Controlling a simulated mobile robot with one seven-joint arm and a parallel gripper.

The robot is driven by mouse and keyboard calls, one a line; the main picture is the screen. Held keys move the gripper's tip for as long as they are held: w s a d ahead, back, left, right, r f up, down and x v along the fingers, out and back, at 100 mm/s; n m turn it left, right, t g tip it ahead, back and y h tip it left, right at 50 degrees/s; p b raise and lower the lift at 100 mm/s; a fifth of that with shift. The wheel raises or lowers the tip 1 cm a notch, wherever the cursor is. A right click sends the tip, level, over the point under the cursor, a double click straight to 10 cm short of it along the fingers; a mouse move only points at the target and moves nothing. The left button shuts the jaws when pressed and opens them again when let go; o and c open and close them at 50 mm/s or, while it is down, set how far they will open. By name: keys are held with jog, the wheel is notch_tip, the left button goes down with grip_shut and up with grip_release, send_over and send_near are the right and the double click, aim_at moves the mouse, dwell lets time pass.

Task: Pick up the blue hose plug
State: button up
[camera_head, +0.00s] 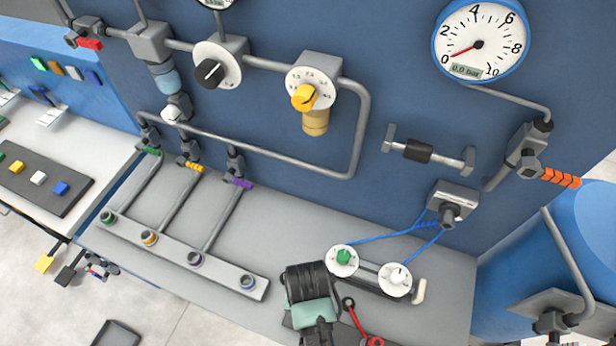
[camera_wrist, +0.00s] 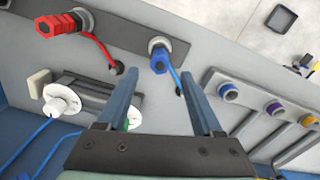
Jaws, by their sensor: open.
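The blue hose plug (camera_wrist: 160,62) shows in the wrist view, sitting on a round light fitting on a grey strip. In the head view my dark wrist (camera_head: 307,282) hangs low over the bench front, and the blue plug is hidden there.
A red plug (camera_wrist: 62,28) with a red hose sits left of the blue one. White dials (camera_head: 342,260) and a black bar stand close to my wrist. A grey strip (camera_head: 180,250) with coloured ring ports lies to the left. The blue panel with gauge (camera_head: 480,40) and pipes rises behind.

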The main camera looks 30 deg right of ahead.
jog(key=shift+s+f+p, duration=0.15)
jog(key=shift+f+p, duration=0.45)
jog(key=shift+f, duration=2)
grip_shut()
